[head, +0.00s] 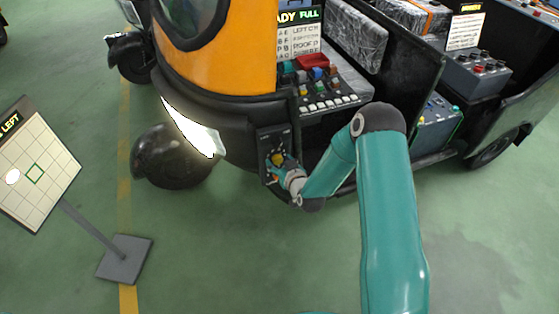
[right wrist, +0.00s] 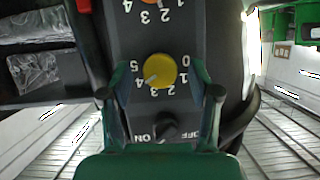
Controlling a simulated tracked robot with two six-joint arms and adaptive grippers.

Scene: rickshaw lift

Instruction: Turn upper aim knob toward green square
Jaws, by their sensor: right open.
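The yellow knob (right wrist: 160,70) is on a dark panel with digits 0 to 5 that appear upside down in the right wrist view. Its pale pointer mark is near 3 and 4. In the head view the yellow knob (head: 278,158) shows at the panel by the headlight. My right gripper (right wrist: 160,95) is open, its fingers on both sides of the yellow knob with gaps. It also shows in the head view (head: 281,169). The green square (head: 34,174) is on a tilted white grid board (head: 42,150). A bright light spot (head: 13,176) lies left of the square. My left gripper is out of view.
An orange knob (right wrist: 149,4) is at the top edge of the wrist view. A black ON/OFF switch (right wrist: 166,128) is near the bottom, between the fingers. The orange rickshaw (head: 220,55) carries a button console (head: 325,85). Green floor lies between it and the board.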

